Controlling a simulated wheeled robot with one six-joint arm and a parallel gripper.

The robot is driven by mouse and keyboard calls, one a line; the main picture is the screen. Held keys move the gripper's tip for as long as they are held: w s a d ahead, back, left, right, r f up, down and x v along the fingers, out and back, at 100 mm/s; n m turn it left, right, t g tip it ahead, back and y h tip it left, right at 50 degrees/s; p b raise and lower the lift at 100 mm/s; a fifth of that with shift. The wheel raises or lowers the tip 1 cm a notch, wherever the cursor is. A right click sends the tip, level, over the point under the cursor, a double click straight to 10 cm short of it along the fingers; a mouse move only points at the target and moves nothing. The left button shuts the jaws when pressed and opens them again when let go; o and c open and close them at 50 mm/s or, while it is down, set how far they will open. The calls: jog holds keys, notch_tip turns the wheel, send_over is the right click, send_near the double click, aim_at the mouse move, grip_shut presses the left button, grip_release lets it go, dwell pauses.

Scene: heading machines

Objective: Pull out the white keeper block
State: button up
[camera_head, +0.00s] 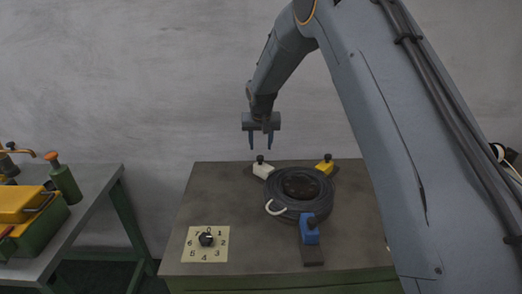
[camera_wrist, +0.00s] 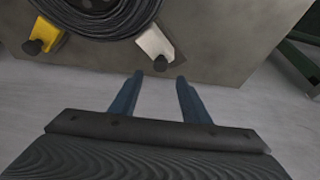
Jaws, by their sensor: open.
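My gripper (camera_head: 261,146) hangs above and behind the white block, fingers pointing down. In the wrist view its two blue fingers (camera_wrist: 160,78) are apart with nothing between them.
A yellow block (camera_head: 325,165) and a blue block (camera_head: 309,230) also sit at the coil's edge. A pale hook (camera_head: 275,208) lies at its left. A numbered dial (camera_head: 206,240) is at the table's front left. A side bench (camera_head: 85,190) stands left, beyond a gap.

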aim_at(260, 156)
jog(key=shift+p+x, duration=1.4)
jog(key=shift+x, duration=2.2)
jog(key=shift+s, duration=0.1)
grip_shut()
